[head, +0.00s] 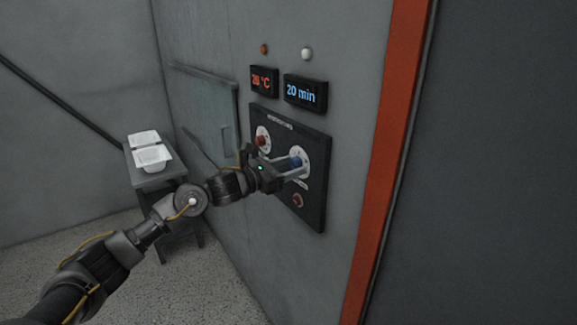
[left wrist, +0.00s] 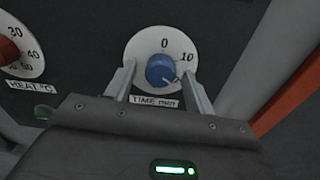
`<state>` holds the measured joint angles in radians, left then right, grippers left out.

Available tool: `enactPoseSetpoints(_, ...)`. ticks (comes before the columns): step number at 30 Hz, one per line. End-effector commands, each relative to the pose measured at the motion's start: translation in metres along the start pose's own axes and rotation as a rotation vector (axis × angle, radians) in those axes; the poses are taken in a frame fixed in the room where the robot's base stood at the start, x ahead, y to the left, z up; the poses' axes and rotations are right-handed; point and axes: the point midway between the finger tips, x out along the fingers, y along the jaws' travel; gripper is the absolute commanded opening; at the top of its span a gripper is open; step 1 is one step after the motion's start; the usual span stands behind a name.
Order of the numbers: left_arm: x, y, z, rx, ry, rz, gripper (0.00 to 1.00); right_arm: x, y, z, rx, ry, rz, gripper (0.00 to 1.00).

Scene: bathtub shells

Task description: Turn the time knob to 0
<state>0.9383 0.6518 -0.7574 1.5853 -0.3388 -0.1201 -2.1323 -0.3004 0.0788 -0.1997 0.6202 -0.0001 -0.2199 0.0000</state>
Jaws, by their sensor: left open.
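The blue time knob (head: 296,162) sits on a white dial on the dark control panel (head: 312,205). In the left wrist view the time knob (left wrist: 161,70) has a dial marked 0 at the top and 10 at the right, with a time label below. Its white pointer mark looks turned to the lower right. My left gripper (left wrist: 163,80) is open, with one finger on each side of the knob; I cannot tell whether they touch it. The time display (head: 304,92) reads 20 min. My right gripper is not in view.
The red heat knob (head: 262,141) is left of the time knob, and a red button (head: 298,201) is below. The temperature display (head: 264,81) seems to read 28 °C. A small table (head: 152,181) with white containers stands at the left. An orange edge strip (head: 396,130) runs right of the panel.

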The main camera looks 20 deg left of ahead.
Motion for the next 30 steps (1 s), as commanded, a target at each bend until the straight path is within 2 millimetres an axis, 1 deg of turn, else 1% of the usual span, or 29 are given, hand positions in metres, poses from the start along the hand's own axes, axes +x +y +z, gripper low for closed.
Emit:
enactPoseSetpoints(2,0.000,0.000,0.000,0.000,0.000,0.000,0.54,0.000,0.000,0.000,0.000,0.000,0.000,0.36)
enactPoseSetpoints(5,0.000,0.000,0.000,0.000,0.000,0.000,0.42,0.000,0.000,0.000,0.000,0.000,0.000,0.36)
enactPoseSetpoints(12,0.000,0.000,0.000,0.000,0.000,0.000,0.10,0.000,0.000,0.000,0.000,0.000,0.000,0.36)
enactPoseSetpoints(13,0.000,0.000,0.000,0.000,0.000,0.000,0.09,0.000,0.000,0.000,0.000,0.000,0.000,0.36)
enactPoseSetpoints(19,-0.001,0.000,-0.001,-0.015,0.000,0.000,0.09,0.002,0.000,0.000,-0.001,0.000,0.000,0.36)
enactPoseSetpoints(23,0.000,0.000,-0.001,-0.057,-0.001,0.000,0.09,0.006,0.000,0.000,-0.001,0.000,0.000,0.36)
enactPoseSetpoints(30,0.000,-0.001,-0.002,-0.219,-0.002,0.000,0.09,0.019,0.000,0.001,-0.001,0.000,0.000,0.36)
